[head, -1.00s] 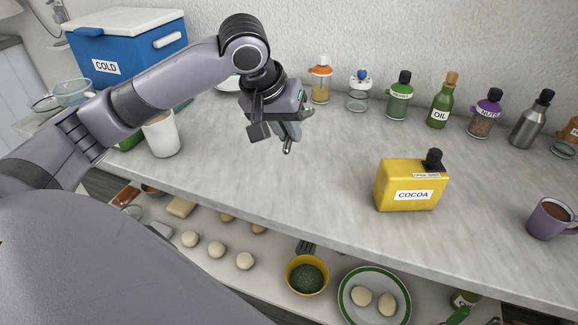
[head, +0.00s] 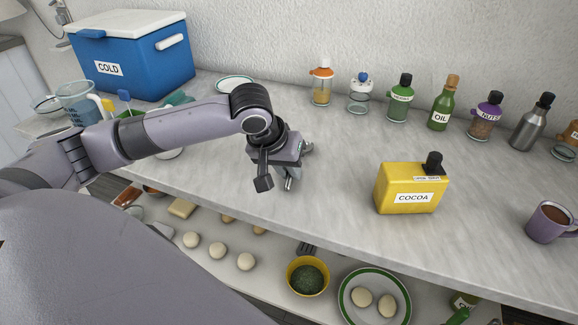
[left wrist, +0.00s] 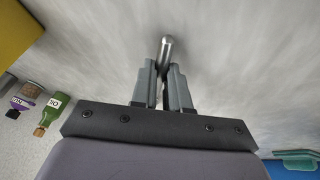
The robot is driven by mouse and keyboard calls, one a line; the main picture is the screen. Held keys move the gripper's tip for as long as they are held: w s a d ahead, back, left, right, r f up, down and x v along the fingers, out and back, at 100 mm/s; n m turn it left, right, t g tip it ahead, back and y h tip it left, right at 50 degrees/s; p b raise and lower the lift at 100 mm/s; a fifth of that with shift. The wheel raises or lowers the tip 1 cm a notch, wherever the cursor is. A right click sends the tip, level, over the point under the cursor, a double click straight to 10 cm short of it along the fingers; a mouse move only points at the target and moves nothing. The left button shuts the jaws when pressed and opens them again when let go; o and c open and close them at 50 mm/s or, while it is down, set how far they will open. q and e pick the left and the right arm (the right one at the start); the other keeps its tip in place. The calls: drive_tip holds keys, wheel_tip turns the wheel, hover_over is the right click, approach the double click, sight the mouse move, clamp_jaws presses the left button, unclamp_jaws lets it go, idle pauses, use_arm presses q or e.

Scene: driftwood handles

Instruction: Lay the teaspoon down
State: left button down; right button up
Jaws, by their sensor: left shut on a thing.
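My left gripper (head: 291,170) is over the grey countertop, left of the yellow cocoa box and towards the counter's front edge. In the left wrist view its fingers (left wrist: 164,88) are shut on the teaspoon (left wrist: 166,48), of which a rounded metal end shows beyond the fingertips. The rest of the teaspoon is hidden by the fingers. I cannot tell whether it touches the countertop. My right gripper is not in view.
The cocoa box (head: 405,190) stands right of the gripper, and a purple mug (head: 550,222) stands farther right. Several bottles, including the oil bottle (head: 441,104), line the wall. A blue cooler (head: 140,65) is at back left. Countertop (head: 335,155) left of the cocoa is clear.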

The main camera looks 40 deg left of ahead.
use_arm(q)
drive_tip(key=c, duration=1.1)
unclamp_jaws()
drive_tip(key=shift+f, duration=0.1)
drive_tip(key=shift+f+b, duration=0.15)
drive_tip(key=shift+b, duration=0.35)
drive_tip(key=v, duration=0.6)
drive_tip(key=shift+w+a, duration=0.15)
drive_tip(key=shift+a, duration=0.1)
drive_tip(key=shift+v, duration=0.75)
